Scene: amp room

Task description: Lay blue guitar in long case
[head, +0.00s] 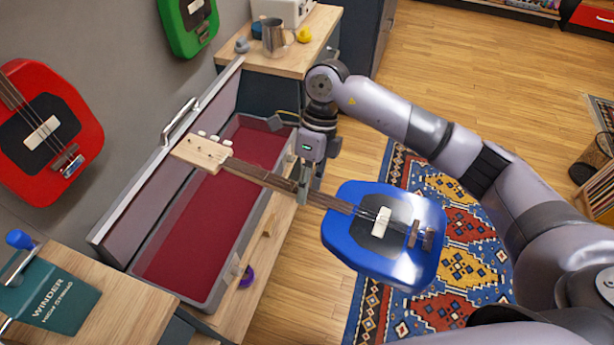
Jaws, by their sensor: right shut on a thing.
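The blue guitar (424,261) has a glossy blue body, a dark centre plate and a pale headstock. My right gripper (305,196) is shut on its neck and holds it up in the air. The headstock overlaps the case in the picture, while the body hangs over the rug beyond the bench front. The long case (208,289) stands open on a low wooden bench, its red lining bare where visible and its lid raised against the wall side. The guitar neck and my gripper hide part of the case. My left gripper is not in view.
A red guitar (88,118) and a green guitar (178,38) hang on the wall. A metal jug (273,38) sits on the far cabinet. A purple ring (247,277) lies by the case front.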

